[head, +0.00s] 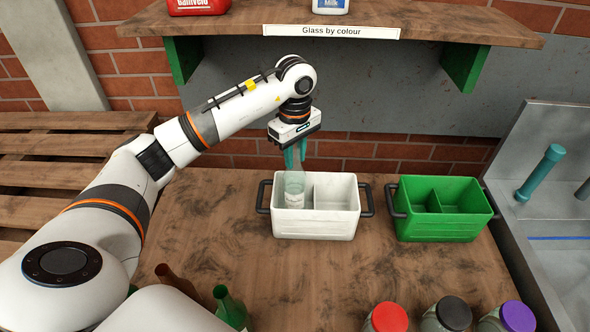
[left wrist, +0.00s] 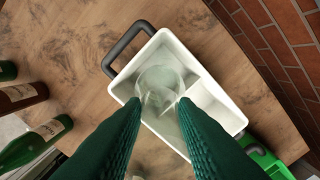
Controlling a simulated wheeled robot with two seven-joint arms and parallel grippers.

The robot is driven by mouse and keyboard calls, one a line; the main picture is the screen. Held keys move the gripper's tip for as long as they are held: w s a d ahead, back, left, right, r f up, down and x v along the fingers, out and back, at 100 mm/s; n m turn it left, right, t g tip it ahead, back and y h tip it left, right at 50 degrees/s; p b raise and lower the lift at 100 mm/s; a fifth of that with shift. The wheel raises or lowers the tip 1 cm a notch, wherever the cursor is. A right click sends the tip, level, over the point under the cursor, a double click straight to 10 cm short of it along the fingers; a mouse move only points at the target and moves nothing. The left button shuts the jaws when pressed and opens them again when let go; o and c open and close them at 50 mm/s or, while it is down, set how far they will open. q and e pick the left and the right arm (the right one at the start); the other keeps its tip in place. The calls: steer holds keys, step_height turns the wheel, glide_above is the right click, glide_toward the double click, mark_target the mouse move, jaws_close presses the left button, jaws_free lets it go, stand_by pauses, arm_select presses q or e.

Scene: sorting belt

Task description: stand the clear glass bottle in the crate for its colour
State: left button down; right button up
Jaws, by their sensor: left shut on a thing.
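The clear glass bottle (head: 294,188) is upright in the left compartment of the white crate (head: 318,228), or just above its floor; I cannot tell if it touches. My left gripper (head: 294,156) is shut on the bottle's upper part, above the crate. In the left wrist view the green fingers (left wrist: 160,112) close around the bottle (left wrist: 160,88), with the white crate (left wrist: 208,112) around its lower part. The crate's right compartment looks empty. A green crate (head: 440,226) stands to the right. My right gripper is not in view.
Brown (head: 176,279) and green (head: 230,307) bottles stand at the front left. Jars with red (head: 390,317), black (head: 454,313) and purple (head: 518,316) lids stand at the front right. A shelf (head: 400,22) overhangs the back; a grey metal structure (head: 540,240) borders the right.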

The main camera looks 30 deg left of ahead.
mark_target(295, 168)
arm_select(q)
step_height(295, 168, down, 4)
steer(key=shift+d+r+p, duration=0.1)
steer(key=shift+r+p, duration=0.1)
steer(key=shift+p, duration=0.3)
steer(key=shift+f, duration=0.35)
steer(key=c, duration=1.1)
jaws_free()
steer(key=shift+c, duration=0.2)
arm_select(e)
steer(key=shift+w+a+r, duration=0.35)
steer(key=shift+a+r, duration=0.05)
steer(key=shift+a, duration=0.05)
